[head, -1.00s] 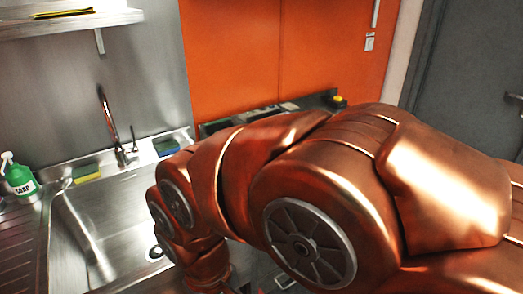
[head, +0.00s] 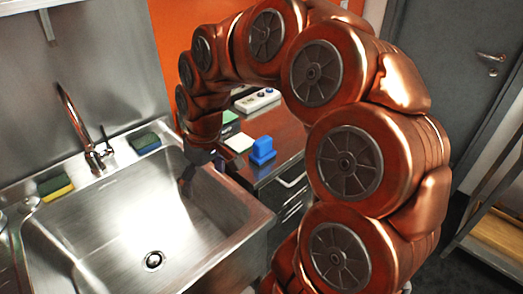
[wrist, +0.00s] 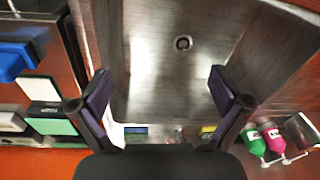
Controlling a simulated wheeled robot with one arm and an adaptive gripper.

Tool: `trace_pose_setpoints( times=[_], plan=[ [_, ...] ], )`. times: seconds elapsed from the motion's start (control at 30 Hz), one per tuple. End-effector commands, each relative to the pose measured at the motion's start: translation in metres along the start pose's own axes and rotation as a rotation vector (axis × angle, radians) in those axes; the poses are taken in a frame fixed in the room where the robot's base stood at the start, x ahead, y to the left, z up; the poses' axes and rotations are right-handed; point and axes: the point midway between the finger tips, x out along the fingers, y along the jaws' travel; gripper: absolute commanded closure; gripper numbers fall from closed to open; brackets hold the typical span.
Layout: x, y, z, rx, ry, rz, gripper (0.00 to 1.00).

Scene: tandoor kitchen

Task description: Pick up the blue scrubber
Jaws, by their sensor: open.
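The blue scrubber (head: 262,151), a bright blue block with a raised grip, stands on the dark counter right of the sink in the head view. It seems to be the blue thing (wrist: 14,62) cut by the left edge of the wrist view. My gripper (head: 188,177) points down over the right side of the sink, left of the scrubber and apart from it. In the wrist view my gripper (wrist: 160,84) has its two dark fingers spread wide, with only the sink between them.
A white block (head: 239,142) and a green item (head: 229,118) sit close to the scrubber. The steel sink (head: 95,235) is empty. Sponges lie on its back ledge, one dark blue-green (head: 145,142), one green and yellow (head: 55,187). A faucet (head: 82,125) rises between them.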

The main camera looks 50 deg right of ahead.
Motion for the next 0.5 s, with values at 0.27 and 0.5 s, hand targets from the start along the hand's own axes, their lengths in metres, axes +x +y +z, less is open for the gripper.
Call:
trace_pose_setpoints(
  times=[0.27, 0.5],
  plan=[
    [0.001, 0.127, -0.052, 0.052, 0.118, 0.018, 0.0],
    [0.015, 0.24, -0.046, 0.133, 0.171, 0.074, 0.0]
  ],
)
